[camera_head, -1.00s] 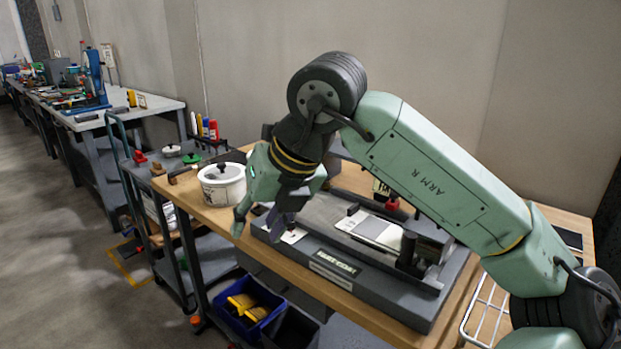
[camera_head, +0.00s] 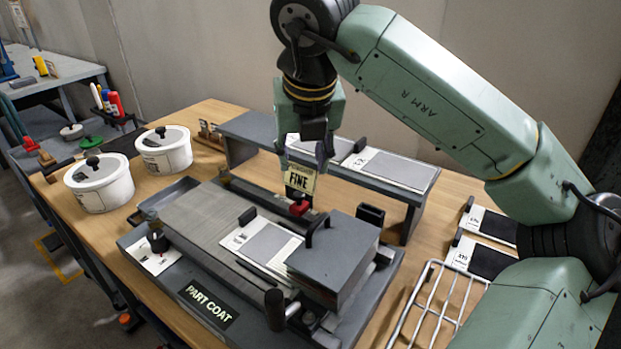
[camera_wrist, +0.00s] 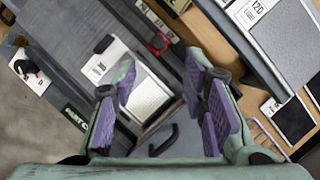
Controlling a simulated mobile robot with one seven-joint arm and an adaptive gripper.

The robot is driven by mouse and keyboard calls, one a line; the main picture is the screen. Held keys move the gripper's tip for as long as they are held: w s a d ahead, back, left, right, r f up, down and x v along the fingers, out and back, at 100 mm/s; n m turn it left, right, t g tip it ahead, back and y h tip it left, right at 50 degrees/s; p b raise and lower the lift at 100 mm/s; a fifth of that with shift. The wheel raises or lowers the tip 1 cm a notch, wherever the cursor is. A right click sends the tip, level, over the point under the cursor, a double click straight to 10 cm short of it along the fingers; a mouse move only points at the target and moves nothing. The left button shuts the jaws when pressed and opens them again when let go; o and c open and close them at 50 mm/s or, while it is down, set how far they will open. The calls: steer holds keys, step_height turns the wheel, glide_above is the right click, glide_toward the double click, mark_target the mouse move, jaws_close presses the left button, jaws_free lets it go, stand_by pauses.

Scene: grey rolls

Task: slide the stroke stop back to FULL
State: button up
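A grey machine bed labelled PART COAT (camera_head: 208,306) stands on the wooden bench. On its back rail sits a small red piece (camera_head: 299,208), apparently the stroke stop; it also shows in the wrist view (camera_wrist: 158,44), beside pale label plates on the rail. No FULL marking is readable.
A grey block with a black handle (camera_head: 334,255) sits on the bed's right end, beside a grey sheet (camera_head: 266,243). A raised shelf (camera_head: 250,128) stands behind. Two white lidded pots (camera_head: 100,185) are at left. A wire rack (camera_head: 440,305) is at front right.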

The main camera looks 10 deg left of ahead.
mark_target(299, 194)
steer(key=p+x, duration=0.1)
steer(key=x, duration=0.9)
steer(key=shift+f+p, duration=0.15)
steer(key=shift+p, duration=0.2)
jaws_close()
stand_by(0.3)
